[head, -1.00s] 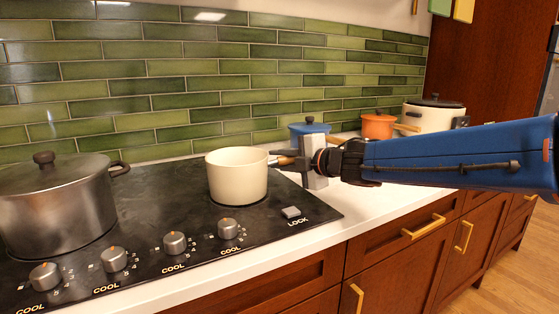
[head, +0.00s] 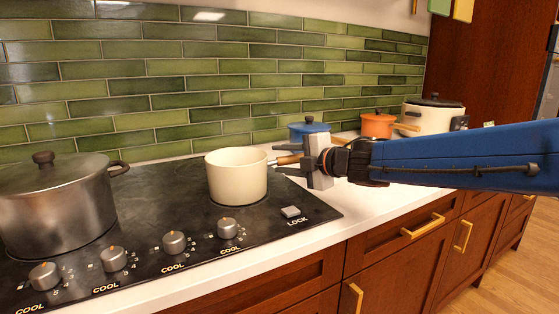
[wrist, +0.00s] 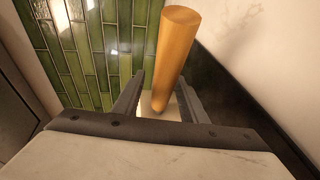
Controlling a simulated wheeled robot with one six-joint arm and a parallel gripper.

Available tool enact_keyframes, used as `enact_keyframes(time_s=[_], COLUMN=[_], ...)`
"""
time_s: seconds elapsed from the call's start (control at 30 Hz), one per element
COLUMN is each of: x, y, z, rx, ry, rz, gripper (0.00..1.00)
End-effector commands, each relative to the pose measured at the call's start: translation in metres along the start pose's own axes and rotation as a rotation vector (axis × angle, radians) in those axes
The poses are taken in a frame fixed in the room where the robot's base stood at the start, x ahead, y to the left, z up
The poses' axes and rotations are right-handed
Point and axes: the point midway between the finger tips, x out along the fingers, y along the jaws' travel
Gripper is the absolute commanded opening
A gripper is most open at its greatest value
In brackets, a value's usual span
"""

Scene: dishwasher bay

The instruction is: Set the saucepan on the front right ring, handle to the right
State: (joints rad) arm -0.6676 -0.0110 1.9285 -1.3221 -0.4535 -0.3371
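The cream saucepan (head: 236,178) stands upright on the right part of the black hob (head: 150,200). Its wooden handle (head: 288,160) points right. The ring under the pan is mostly hidden by it. My gripper (head: 300,164) is at the handle's outer end, to the right of the pan. In the wrist view the handle (wrist: 174,55) runs between my two fingers (wrist: 158,98), with gaps showing beside it, so the gripper looks open and not clamped on it. The pan's body is mostly hidden there.
A large lidded steel pot (head: 55,205) stands on the hob's left. A blue pot (head: 309,131), an orange pot (head: 377,125) and a white cooker (head: 434,113) stand behind my arm. Knobs (head: 174,243) line the hob's front. White counter (head: 350,205) is clear at right.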

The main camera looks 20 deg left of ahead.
Motion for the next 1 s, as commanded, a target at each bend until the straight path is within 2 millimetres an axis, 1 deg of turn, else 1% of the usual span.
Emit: enact_keyframes(time_s=[0.03, 0.3, 0.5, 0.7, 1.0], x=[-0.01, -0.058, -0.087, -0.101, -0.104], y=[0.001, 0.001, 0.0, 0.0, 0.0], z=[0.001, 0.001, 0.001, 0.0, 0.001], rx=[-0.001, 0.0, -0.001, 0.0, 0.001], ry=[-0.002, -0.003, -0.002, -0.001, -0.002], rz=[0.002, 0.002, 0.001, 0.001, 0.001], gripper=[0.39, 0.39, 0.39, 0.39, 0.39])
